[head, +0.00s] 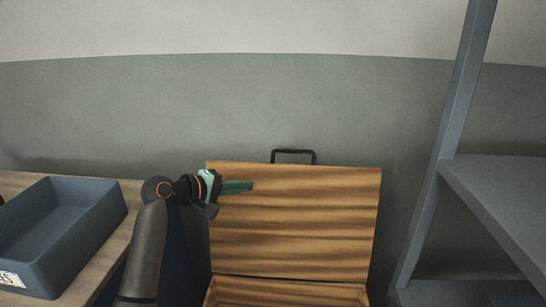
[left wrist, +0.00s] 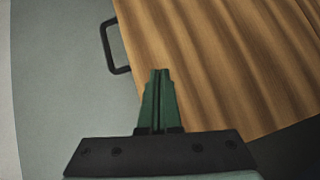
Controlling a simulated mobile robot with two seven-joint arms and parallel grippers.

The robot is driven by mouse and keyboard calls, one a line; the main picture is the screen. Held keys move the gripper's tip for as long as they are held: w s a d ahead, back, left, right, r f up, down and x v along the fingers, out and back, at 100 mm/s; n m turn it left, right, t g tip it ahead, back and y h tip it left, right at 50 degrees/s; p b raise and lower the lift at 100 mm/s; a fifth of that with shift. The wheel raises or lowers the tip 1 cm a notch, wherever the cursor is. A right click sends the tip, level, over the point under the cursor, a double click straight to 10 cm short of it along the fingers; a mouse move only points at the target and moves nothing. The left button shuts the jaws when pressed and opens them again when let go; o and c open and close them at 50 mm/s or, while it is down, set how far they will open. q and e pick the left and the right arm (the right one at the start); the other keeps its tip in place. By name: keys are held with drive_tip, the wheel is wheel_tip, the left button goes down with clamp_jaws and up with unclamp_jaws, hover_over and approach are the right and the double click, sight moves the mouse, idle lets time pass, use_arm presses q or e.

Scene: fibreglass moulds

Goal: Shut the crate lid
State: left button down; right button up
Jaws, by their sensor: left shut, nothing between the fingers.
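The wooden crate lid (head: 300,220) stands raised, about upright, above the crate (head: 285,292) in the head view. A black handle (head: 293,151) sticks up from its top edge. The lid also fills much of the left wrist view (left wrist: 230,60), with the handle (left wrist: 113,47) at its left edge. My left gripper (head: 252,186) is shut and empty, its green fingers in front of the lid's upper left part in the head view. In the left wrist view the fingertips (left wrist: 160,72) overlap the lid near its handle edge. I cannot tell whether they touch it. My right gripper is not in view.
A blue-grey tray (head: 112,222) sits on a wooden table (head: 125,188) at the left. A grey metal shelf unit (head: 440,160) stands at the right, close to the crate. A plain wall (head: 230,100) is behind the lid.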

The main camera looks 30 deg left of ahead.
use_arm(q)
wheel_tip(320, 180, up, 6)
drive_tip(key=w+a+n+t, duration=0.1)
drive_tip(key=a+n+t, duration=0.1)
drive_tip(key=a, duration=0.1)
drive_tip(key=shift+h, duration=0.3)
drive_tip(key=x, duration=0.6)
drive_tip(key=b+x, duration=0.1)
drive_tip(key=x, duration=0.2)
drive_tip(key=shift+f, duration=0.25)
drive_tip(key=shift+w+d+f, duration=0.1)
drive_tip(key=shift+w+d, duration=0.15)
drive_tip(key=shift+w, duration=0.35)
